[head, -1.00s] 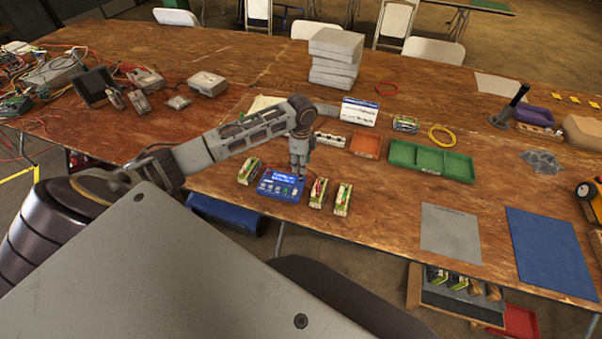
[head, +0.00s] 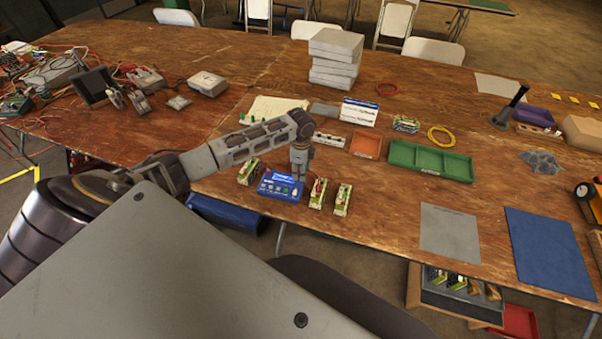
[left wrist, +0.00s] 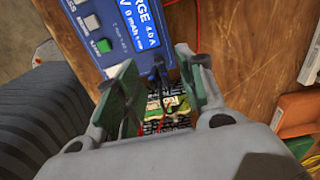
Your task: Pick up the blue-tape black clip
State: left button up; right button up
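My left gripper (head: 299,172) points down over the right end of the blue charger (head: 281,187) in the head view. In the left wrist view its two green-padded fingers (left wrist: 160,90) are apart, with no object clamped. A small dark clip with blue on it (left wrist: 157,72) shows between the fingers, by the edge of the charger (left wrist: 95,30). I cannot tell its exact height below the fingertips. Beyond it is a battery pack (left wrist: 168,106) with red and dark wires. The clip is too small to make out in the head view. My right gripper is not in view.
Battery packs stand left of the charger (head: 249,171) and right of it (head: 342,200). A green divided tray (head: 432,162) and an orange tray (head: 366,146) lie to the right. The wooden table (head: 400,190) is clear between these packs and the grey mat (head: 450,232).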

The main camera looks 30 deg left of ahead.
pick_arm(q)
jog(key=shift+f, duration=0.75)
grip_shut()
